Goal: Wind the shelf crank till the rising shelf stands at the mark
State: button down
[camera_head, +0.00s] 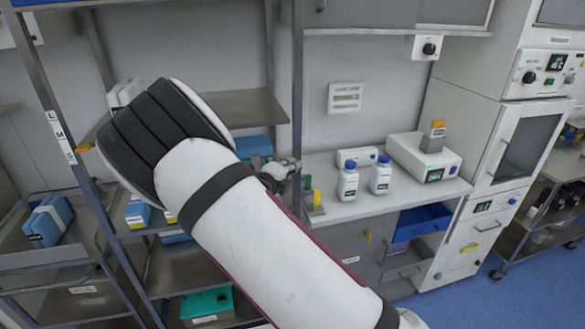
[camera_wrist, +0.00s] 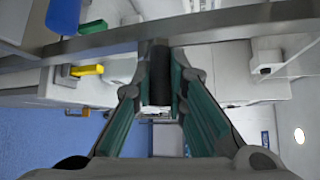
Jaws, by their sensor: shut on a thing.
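The rising shelf (camera_head: 245,107) is a grey board in the rack behind my arm, its middle hidden. An orange pointer (camera_head: 84,148) shows at its left front corner, beside the post with white letter marks (camera_head: 60,136). The pointer looks level with the lower part of the marks, below the M; the exact match cannot be told. In the wrist view, my gripper (camera_wrist: 160,98) is shut on the dark cylindrical crank handle (camera_wrist: 160,66), which lies between its two green-lined fingers. In the head view the crank is mostly hidden by my arm near the rack's right post.
A bench (camera_head: 400,195) right of the rack holds two blue-capped bottles (camera_head: 364,178) and a white device (camera_head: 423,158). An open blue drawer (camera_head: 422,220) juts out below. Blue boxes (camera_head: 47,220) stand on the left shelf. A green box (camera_head: 207,303) is low in the rack.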

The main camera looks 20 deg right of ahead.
jog(key=shift+f+n+t+h+b, duration=0.25)
jog(key=shift+f+n+t+b, duration=0.45)
jog(key=shift+n+t, duration=1.45)
jog(key=shift+f+n+t+h+b, duration=0.3)
jog(key=shift+f+n+t, duration=0.95)
jog(key=shift+n, duration=1.45)
jog(key=shift+f+n+t+h+b, duration=0.15)
jog(key=shift+f+n+t+b, duration=0.5)
jog(key=shift+n+t, duration=1.6)
jog(key=shift+n+g, duration=0.25)
jog(key=shift+n, duration=0.15)
jog(key=c, duration=1.6)
grip_release()
jog(key=shift+s, duration=0.1)
jog(key=v, duration=1.2)
